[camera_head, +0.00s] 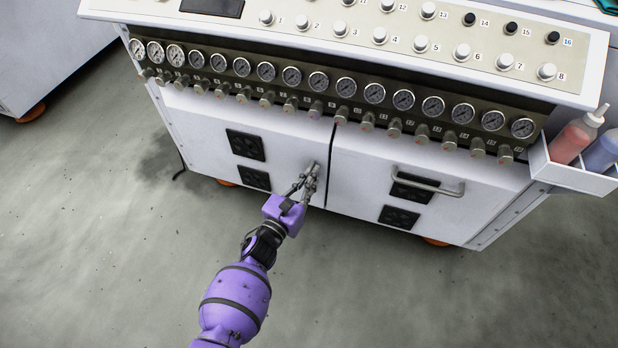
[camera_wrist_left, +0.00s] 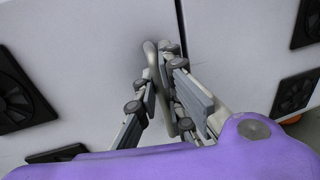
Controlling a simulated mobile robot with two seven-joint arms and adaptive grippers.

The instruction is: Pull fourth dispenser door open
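The dispenser cabinet has two white front doors in the head view, a left door (camera_head: 288,150) and a right door (camera_head: 350,185). No number shows on either door. Both look flush, with a dark seam between them. My left gripper (camera_head: 312,172) is at the left door's handle (camera_wrist_left: 152,62), near the seam. In the left wrist view, the fingers (camera_wrist_left: 160,85) stand on either side of this upright grey bar and close in on it. They partly hide the bar. My right gripper is not in view.
The right door has its own bar handle (camera_head: 428,187). Gauges (camera_head: 292,76) and knobs line the cabinet above the doors. A side tray (camera_head: 570,175) with bottles sticks out at the right. The grey floor (camera_head: 400,300) in front is clear.

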